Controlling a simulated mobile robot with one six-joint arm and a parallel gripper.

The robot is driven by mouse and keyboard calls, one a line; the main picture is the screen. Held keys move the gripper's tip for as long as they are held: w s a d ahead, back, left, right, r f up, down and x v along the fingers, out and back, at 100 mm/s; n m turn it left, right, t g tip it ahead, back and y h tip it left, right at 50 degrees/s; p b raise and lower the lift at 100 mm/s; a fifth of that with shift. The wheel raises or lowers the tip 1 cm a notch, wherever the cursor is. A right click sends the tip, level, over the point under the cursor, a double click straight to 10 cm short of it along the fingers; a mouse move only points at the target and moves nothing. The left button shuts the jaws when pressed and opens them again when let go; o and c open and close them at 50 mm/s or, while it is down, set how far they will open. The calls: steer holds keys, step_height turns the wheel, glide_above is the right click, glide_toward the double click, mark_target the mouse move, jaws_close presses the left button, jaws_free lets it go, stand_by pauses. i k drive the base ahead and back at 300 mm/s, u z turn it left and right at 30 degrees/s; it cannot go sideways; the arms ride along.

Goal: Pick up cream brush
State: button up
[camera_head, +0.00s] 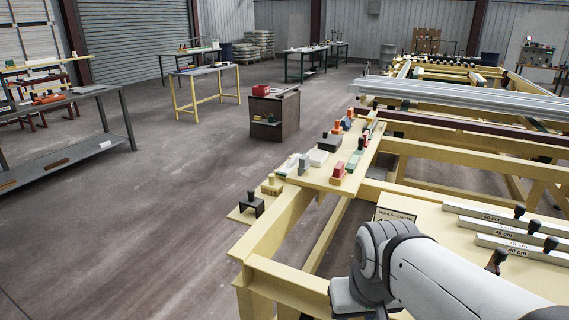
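Several small brushes or block-shaped tools stand on a pale wooden board (318,183) laid across the near end of the yellow frame. A cream-yellow block with a small knob (271,187) sits at the board's near left end; it may be the cream brush, but it is too small to be sure. A whitish block (318,158) lies farther along, beside pale green ones. My white arm reaches in from the lower right, to the right of the board and nearer the camera. My gripper does not show.
A dark bracket-like block (251,204) stands at the near left corner. Labelled metal bars (520,246) with black knobs lie on the bench at right. Long yellow beams (480,150) and grey rails fill the right side. The concrete floor (150,230) at left is clear.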

mark_target(269, 187)
steer(key=z, duration=0.05)
steer(key=k, duration=1.05)
steer(key=u, duration=1.15)
steer(key=i, duration=6.2)
